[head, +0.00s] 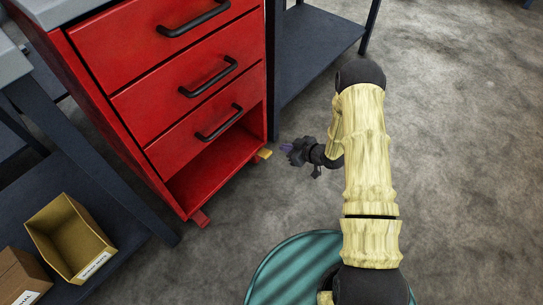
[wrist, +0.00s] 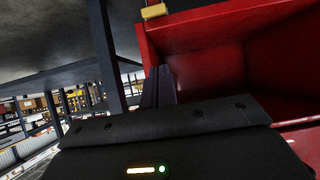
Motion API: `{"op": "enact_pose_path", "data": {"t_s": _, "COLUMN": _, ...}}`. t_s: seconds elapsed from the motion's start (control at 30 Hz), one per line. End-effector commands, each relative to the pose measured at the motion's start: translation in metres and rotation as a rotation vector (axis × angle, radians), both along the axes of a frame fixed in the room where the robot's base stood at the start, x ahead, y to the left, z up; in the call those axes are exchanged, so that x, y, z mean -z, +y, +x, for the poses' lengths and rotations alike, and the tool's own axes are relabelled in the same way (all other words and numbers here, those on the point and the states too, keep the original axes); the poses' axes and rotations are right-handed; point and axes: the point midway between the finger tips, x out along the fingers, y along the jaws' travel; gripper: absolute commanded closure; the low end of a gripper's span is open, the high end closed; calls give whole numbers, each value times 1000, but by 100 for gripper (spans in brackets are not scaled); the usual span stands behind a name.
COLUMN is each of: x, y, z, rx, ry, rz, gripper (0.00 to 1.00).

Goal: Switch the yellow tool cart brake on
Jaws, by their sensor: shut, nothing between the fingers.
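The tool cart (head: 186,75) is red with black drawer handles and an open bottom compartment. A small yellow brake tab (head: 264,153) sticks out at its lower front right corner. It also shows at the top of the wrist view (wrist: 154,11). My gripper (head: 285,148) is shut and empty, low down just right of the yellow tab, with a small gap between them in the head view. In the wrist view my closed fingers (wrist: 159,84) point toward the cart's corner, with the tab beyond their tips. Whether the tab is up or down I cannot tell.
A dark bench (head: 308,45) stands close on the cart's right. Another bench at left holds a yellow bin (head: 68,238) on its lower shelf. The floor at right is clear.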

Motion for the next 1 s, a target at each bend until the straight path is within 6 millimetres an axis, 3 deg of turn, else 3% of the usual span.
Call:
{"op": "enact_pose_path", "data": {"t_s": 0.37, "x": 4, "y": 5, "z": 4, "rx": 0, "ry": -1, "rz": -1, "gripper": 100}}
{"op": "enact_pose_path", "data": {"t_s": 1.0, "x": 60, "y": 68, "z": 53, "rx": 0, "ry": 0, "rz": -2, "gripper": 100}}
